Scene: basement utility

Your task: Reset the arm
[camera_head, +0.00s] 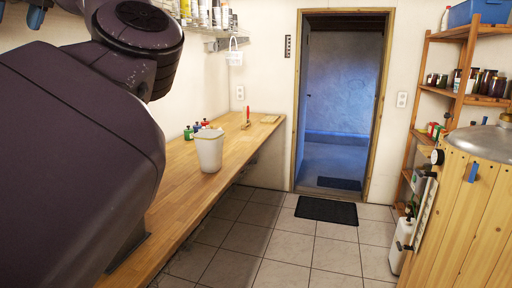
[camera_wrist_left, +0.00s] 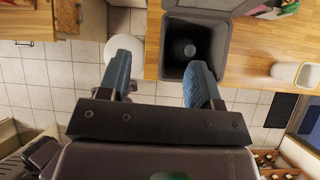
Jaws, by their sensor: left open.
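My left arm (camera_head: 75,140) is bent and fills the left side of the head view; its gripper is outside that view. In the left wrist view my left gripper (camera_wrist_left: 160,70) shows two blue fingers spread wide apart, with nothing between them. The right finger overlaps the edge of a dark grey square basin or bin (camera_wrist_left: 154,45) at the wooden counter. A dark round thing lies inside it. My right arm and gripper are not in view.
A wooden counter (camera_head: 240,135) runs along the left wall, bearing a pale bin (camera_head: 209,150) and small bottles (camera_head: 189,133). A wooden-clad vat (camera_head: 470,210) and shelves (camera_head: 468,60) stand at right. The tiled floor (camera_head: 290,245) towards the doorway (camera_head: 340,110) is mostly clear.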

